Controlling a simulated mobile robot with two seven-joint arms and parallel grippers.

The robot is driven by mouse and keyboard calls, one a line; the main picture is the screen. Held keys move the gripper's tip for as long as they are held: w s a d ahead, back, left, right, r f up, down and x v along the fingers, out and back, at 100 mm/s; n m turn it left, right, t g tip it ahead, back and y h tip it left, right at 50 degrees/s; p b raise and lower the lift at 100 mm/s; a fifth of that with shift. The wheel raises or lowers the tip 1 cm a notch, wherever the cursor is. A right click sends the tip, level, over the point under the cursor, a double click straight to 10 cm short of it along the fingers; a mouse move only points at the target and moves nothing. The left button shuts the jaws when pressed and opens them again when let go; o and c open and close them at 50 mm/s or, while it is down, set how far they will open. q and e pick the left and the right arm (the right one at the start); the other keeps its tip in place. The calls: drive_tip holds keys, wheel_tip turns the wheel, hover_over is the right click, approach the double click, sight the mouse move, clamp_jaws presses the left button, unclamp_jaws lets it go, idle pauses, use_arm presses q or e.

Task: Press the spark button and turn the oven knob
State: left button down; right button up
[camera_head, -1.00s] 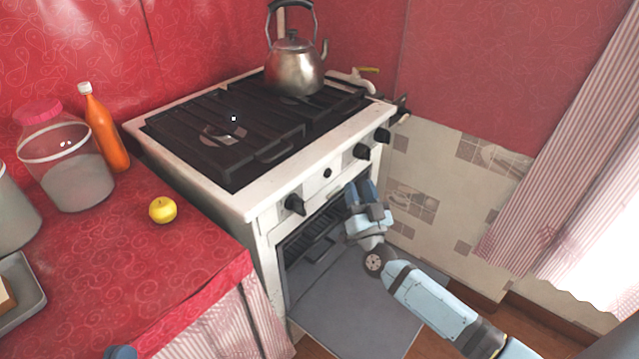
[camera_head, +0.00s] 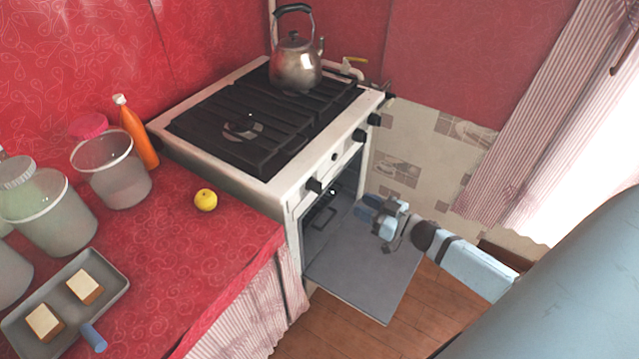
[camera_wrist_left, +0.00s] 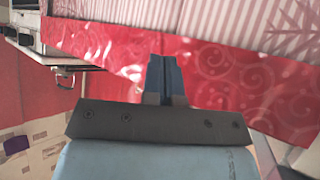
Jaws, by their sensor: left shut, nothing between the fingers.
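The white stove stands at the counter's end in the head view. Its front panel has a black knob (camera_head: 314,185) at the left, a small dark round button (camera_head: 335,156) in the middle, and two more knobs (camera_head: 359,135) (camera_head: 374,119) at the right. The oven door (camera_head: 360,275) is folded down. My right gripper (camera_head: 368,209) is over the open door, below the panel and apart from the knobs; its finger gap is unclear. My left gripper (camera_wrist_left: 165,62) is shut and empty, over the red cloth in the wrist view.
A kettle (camera_head: 296,66) stands on the stove's back. The red counter (camera_head: 165,265) holds a yellow fruit (camera_head: 205,200), an orange bottle (camera_head: 138,135), several jars and a tray (camera_head: 118,291) with bread-like pieces. The open door juts into the floor space.

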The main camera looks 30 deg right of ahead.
sight(322, 186)
drive_tip(key=x, duration=1.3)
drive_tip(key=shift+c, duration=0.4)
clamp_jaws()
